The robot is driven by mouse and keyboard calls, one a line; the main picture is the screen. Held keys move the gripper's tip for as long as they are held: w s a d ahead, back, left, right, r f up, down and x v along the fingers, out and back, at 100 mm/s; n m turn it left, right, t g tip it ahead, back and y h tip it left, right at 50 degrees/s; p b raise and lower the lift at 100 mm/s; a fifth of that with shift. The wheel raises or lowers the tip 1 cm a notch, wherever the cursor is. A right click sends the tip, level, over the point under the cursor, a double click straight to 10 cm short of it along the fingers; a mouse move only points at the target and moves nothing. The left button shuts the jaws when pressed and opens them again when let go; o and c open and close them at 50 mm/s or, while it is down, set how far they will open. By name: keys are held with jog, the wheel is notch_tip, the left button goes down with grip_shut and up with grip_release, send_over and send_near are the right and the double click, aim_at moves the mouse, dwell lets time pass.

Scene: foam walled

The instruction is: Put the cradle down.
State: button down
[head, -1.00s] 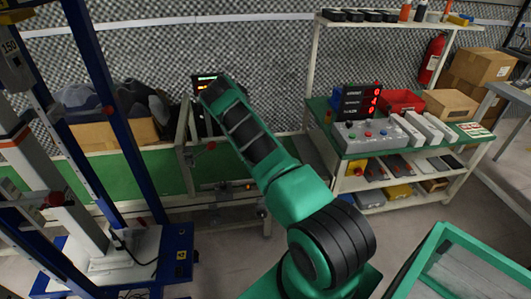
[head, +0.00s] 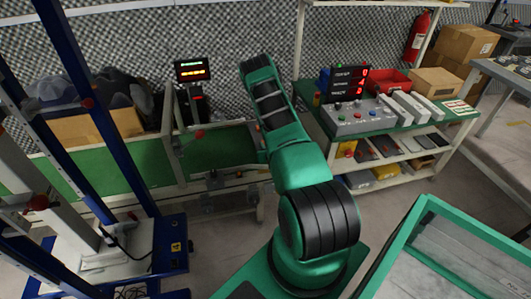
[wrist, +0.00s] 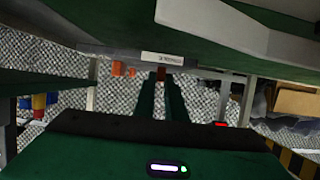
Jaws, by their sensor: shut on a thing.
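My gripper (wrist: 161,88) shows in the wrist view as two dark green fingers, close together and parallel. They are shut on a small dark reddish-brown piece (wrist: 163,71) at their tips, which I take to be part of the cradle. The rest of the cradle's shape cannot be told. A pale edge with a white label (wrist: 162,58) lies just past the fingertips. In the head view my own forearm hides the gripper and what it holds. The arm reaches towards the right end of the green conveyor (head: 110,175).
A lit display (head: 192,70) stands behind the conveyor. To the right is a green-topped bench (head: 440,125) with a button panel (head: 352,117), a red bin (head: 388,80) and a cardboard box (head: 436,82). A blue-framed stand (head: 172,245) is at left, a green-rimmed bin (head: 398,250) at front right.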

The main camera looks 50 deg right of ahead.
jog(key=shift+w+d+f, duration=0.2)
jog(key=shift+d+f, duration=0.2)
jog(key=shift+d, duration=0.2)
jog(key=shift+f, duration=2)
jog(key=c, duration=1.8)
grip_release()
jog(key=shift+s+a, duration=0.1)
